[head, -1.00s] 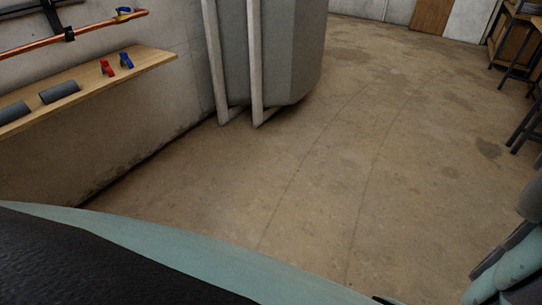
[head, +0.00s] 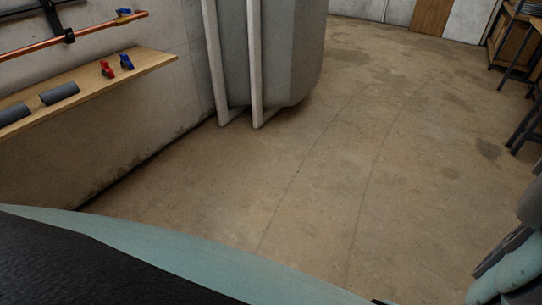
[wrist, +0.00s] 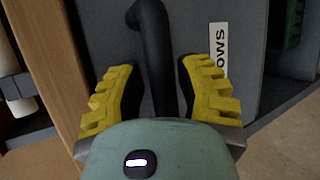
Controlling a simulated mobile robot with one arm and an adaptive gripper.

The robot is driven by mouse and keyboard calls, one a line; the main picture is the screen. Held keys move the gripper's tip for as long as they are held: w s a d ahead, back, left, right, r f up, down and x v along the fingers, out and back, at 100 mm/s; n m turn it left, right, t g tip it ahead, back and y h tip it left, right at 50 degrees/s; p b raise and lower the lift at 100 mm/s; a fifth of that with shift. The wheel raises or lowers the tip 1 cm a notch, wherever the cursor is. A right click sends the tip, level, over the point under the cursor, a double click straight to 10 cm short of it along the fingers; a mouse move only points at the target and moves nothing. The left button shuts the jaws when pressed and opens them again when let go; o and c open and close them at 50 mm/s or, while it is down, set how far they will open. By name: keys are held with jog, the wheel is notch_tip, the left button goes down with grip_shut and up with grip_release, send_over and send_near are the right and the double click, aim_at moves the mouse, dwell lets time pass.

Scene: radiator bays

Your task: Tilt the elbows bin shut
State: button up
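In the wrist view, a grey bin front (wrist: 233,98) fills the middle, with a white label (wrist: 218,52) whose visible letters read as the end of "ELBOWS" turned on its side. A black curved bar handle (wrist: 157,55) stands out from this front. My gripper (wrist: 158,88) has its yellow fingers apart, one on each side of the handle. The handle lies between them, with a narrow gap visible at least on the left. The bin's edges and how far it is tilted cannot be told. The bin is not in the head view.
A wooden upright (wrist: 48,60) stands close left of my gripper, with white pipe-like pieces beyond it. A green item (wrist: 287,25) is at upper right. In the head view, a wall shelf (head: 95,88) and grey tank (head: 285,50) border open floor (head: 330,190).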

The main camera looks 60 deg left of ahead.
jog(key=shift+o, duration=1.3)
jog(key=shift+w+a+r, duration=0.1)
jog(key=shift+a+r, duration=0.3)
jog(key=shift+a, duration=0.2)
jog(key=v, duration=1)
jog(key=shift+a, duration=0.35)
jog(key=shift+w, duration=0.1)
